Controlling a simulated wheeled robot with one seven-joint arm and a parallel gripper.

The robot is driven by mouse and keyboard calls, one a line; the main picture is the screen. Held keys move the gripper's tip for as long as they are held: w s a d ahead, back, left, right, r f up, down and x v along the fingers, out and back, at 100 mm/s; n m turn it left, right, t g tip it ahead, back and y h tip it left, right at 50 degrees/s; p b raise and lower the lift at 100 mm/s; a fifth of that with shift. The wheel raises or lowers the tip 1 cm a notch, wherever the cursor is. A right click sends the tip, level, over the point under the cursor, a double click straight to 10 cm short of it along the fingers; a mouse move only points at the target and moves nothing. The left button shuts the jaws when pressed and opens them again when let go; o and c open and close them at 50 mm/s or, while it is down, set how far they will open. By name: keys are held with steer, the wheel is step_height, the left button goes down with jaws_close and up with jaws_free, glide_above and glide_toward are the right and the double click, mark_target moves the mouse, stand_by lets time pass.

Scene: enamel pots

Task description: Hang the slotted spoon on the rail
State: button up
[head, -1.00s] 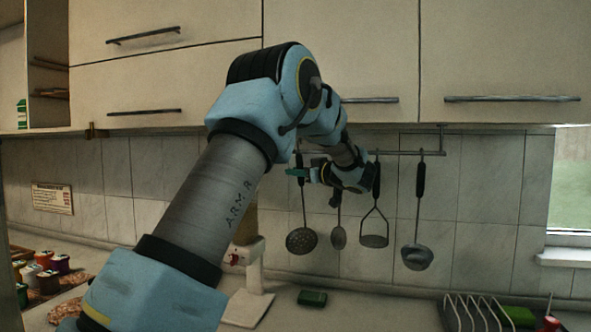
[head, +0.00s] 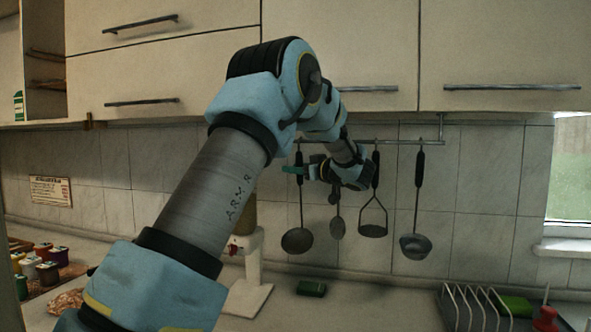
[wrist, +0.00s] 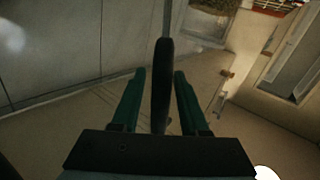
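The slotted spoon (head: 297,240) is upright at the left of the row of utensils, bowl down; its holes do not show clearly. Its black handle rises close below the rail (head: 408,142); whether its top is hooked on the rail cannot be told. My gripper (head: 293,170), with green fingers, is beside the handle. In the wrist view the dark handle (wrist: 162,85) stands between the fingertips of my gripper (wrist: 160,75), with a narrow gap on each side. The gripper looks open around it.
A small spoon (head: 337,228), a masher (head: 373,229) and a ladle (head: 414,246) hang to the right, close to my wrist. Cabinets (head: 340,45) are above the rail. A green sponge (head: 312,288) and a wire rack (head: 475,308) are on the counter below.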

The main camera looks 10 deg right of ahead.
steer(key=shift+o, duration=0.8)
